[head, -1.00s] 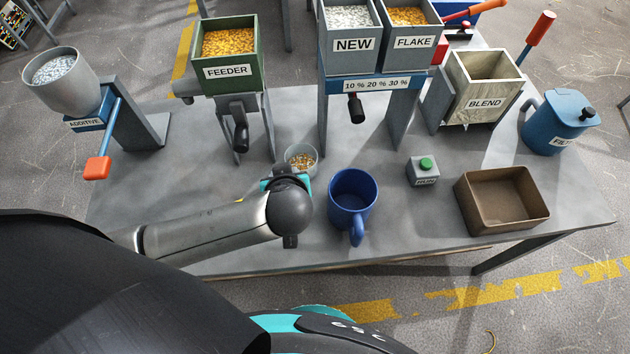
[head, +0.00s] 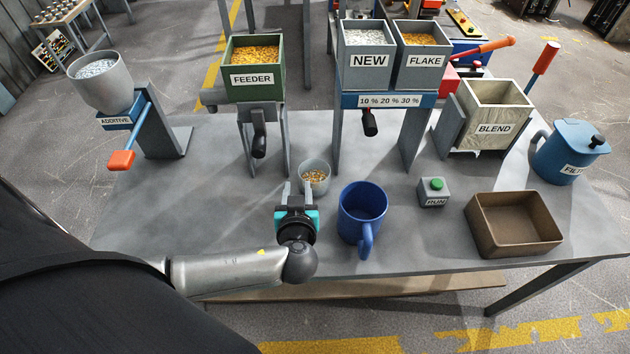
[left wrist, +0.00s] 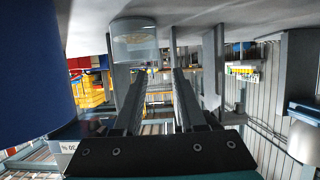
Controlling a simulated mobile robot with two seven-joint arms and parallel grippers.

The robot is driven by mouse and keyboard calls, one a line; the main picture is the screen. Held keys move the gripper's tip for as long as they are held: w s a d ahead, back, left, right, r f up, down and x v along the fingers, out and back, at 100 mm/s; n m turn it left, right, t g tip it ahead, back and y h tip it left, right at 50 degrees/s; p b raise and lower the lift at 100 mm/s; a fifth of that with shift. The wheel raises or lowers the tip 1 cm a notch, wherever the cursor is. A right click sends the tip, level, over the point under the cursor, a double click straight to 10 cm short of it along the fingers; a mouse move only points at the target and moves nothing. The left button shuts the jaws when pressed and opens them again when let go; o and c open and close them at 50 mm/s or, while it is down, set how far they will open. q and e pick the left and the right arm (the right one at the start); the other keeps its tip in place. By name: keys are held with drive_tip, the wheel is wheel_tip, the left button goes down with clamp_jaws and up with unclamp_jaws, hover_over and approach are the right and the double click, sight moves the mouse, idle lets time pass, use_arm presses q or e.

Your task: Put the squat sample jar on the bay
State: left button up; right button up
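The squat sample jar (head: 314,177) is a small clear cup with orange flakes, upright on the grey table in front of the feeder. My left gripper (head: 297,188) is open and empty, low over the table on the near side of the jar, its fingers pointing toward the back. In the left wrist view, which is upside down, the jar (left wrist: 134,42) shows beyond the fingertips (left wrist: 160,72), off to the left finger's side. I cannot tell which spot is the bay. My right gripper is out of view.
A blue mug (head: 362,213) stands just right of my left gripper. The feeder (head: 256,80) and the NEW and FLAKE hopper stand (head: 388,101) rise behind. A run button box (head: 433,192) and brown tray (head: 512,225) are farther right.

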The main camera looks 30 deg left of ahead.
sight(314, 178)
use_arm(q)
drive_tip(key=shift+x, duration=1.4)
drive_tip(key=b+x, duration=0.1)
drive_tip(key=x, duration=0.2)
drive_tip(key=shift+f, duration=0.15)
drive_tip(key=shift+w+a+f+b, duration=0.2)
drive_tip(key=shift+w+a+b, duration=0.1)
drive_tip(key=shift+w, duration=0.25)
drive_tip(key=c, duration=0.6)
clamp_jaws()
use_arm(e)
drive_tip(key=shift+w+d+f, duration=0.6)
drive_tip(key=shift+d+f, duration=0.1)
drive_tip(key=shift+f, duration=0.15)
use_arm(q)
drive_tip(key=shift+f, duration=0.15)
